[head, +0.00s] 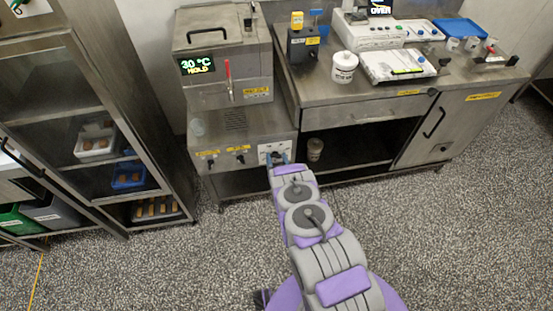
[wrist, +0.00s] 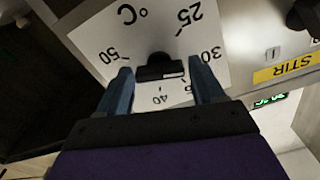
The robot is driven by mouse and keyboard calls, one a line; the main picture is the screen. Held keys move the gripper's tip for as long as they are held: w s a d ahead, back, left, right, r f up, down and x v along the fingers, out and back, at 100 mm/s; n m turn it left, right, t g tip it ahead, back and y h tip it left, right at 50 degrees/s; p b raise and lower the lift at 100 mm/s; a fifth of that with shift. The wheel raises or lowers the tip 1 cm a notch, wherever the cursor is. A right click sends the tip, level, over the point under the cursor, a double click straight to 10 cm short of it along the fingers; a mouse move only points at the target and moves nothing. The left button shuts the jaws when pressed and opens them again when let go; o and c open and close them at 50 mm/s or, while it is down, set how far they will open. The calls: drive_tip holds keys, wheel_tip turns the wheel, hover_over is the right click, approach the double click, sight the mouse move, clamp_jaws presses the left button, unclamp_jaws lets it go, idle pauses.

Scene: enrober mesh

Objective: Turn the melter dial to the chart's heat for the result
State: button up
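The melter (head: 225,85) is a steel cabinet at the back centre. Its display (head: 197,65) reads 30 °C HOLD. The melter dial (wrist: 160,68) is a black knob on a white scale plate (wrist: 100,45) marked 25, 30, 40, 50 and °C, which appears upside down in the wrist view. My gripper (wrist: 158,64) is open, its blue fingers on either side of the knob with a gap visible at each side. In the head view my gripper (head: 279,159) covers the knob. No heat chart is legible.
A second black knob (wrist: 306,16) sits beside a yellow STIR label (wrist: 287,68). A red-handled lever (head: 228,80) stands on the melter front. The right bench (head: 365,92) holds a white tub (head: 344,68) and a scale. A rack (head: 95,110) stands left. The speckled floor is clear.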

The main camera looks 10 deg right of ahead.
drive_tip(key=c, duration=0.8)
drive_tip(key=shift+o, duration=0.2)
drive_tip(key=shift+d+m, duration=0.1)
drive_tip(key=shift+m, duration=0.2)
drive_tip(key=m, duration=0.4)
drive_tip(key=shift+d, duration=0.1)
drive_tip(key=m, duration=0.5)
drive_tip(key=shift+f, duration=0.15)
drive_tip(key=o, duration=1)
drive_tip(key=shift+o, duration=0.2)
